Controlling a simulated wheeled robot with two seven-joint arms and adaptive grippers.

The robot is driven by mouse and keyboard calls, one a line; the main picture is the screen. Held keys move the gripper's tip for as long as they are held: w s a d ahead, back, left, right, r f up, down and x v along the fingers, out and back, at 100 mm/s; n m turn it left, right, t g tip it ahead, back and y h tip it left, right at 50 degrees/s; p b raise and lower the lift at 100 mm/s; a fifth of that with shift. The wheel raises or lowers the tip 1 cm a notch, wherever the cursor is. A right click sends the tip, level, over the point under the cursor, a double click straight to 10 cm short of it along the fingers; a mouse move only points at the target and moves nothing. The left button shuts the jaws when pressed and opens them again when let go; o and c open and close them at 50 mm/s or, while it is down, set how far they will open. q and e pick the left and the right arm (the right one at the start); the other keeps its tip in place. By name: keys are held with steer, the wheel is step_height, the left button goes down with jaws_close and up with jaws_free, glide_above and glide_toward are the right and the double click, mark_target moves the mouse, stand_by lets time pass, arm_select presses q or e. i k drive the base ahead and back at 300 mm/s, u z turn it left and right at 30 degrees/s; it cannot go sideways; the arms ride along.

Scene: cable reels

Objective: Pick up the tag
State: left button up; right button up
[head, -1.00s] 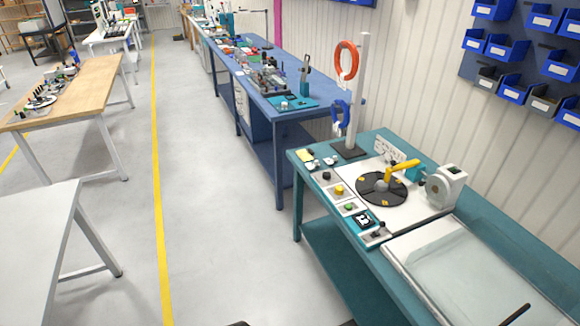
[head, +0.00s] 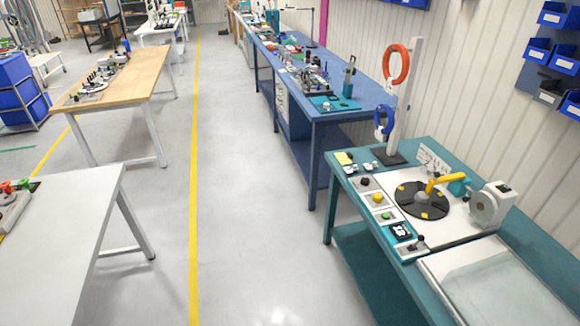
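I cannot make out for sure which thing is the tag. Small flat items lie on the teal bench (head: 345,232) at the right: a yellow piece (head: 344,158) at its far left corner and a black square with a white pattern (head: 401,231) near its front edge. A white panel with dark marks (head: 433,158) stands at the back of the bench. Neither of my grippers is in view.
The teal bench also holds a black turntable disc (head: 408,203) with a yellow arm, a white reel unit (head: 491,204), and a post (head: 404,100) with orange and blue coils. A grey table (head: 70,220) stands at left. The floor between is clear.

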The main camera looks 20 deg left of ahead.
mark_target(349, 170)
steer(key=u, duration=0.6)
steer(key=i, duration=0.65)
steer(key=u, duration=0.85)
steer(key=i, duration=1.1)
steer(key=z, duration=0.5)
steer(key=i, duration=0.95)
steer(key=z, duration=0.85)
